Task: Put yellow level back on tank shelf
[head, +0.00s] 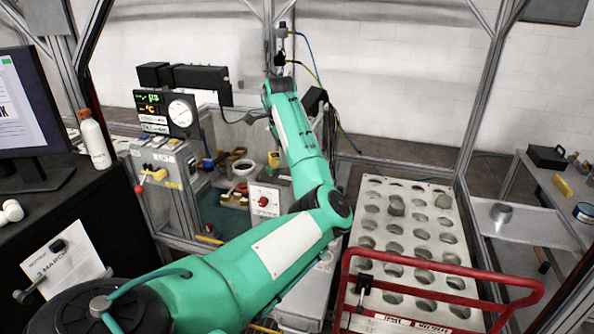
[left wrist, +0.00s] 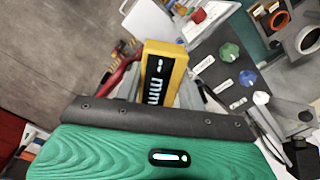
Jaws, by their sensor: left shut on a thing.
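In the left wrist view my left gripper (left wrist: 160,95) is shut on the yellow level (left wrist: 152,52), a yellow block with a black face marked "mm". The fingers lie mostly behind the dark edge of my green wrist. My right gripper is not in view.
A control panel (head: 152,162) with coloured knobs stands left of the tank. A white box with a red knob (head: 265,200) is in front. A perforated plate (head: 410,240) and red rail (head: 440,275) are at right. A side table (head: 540,222) holds small items.

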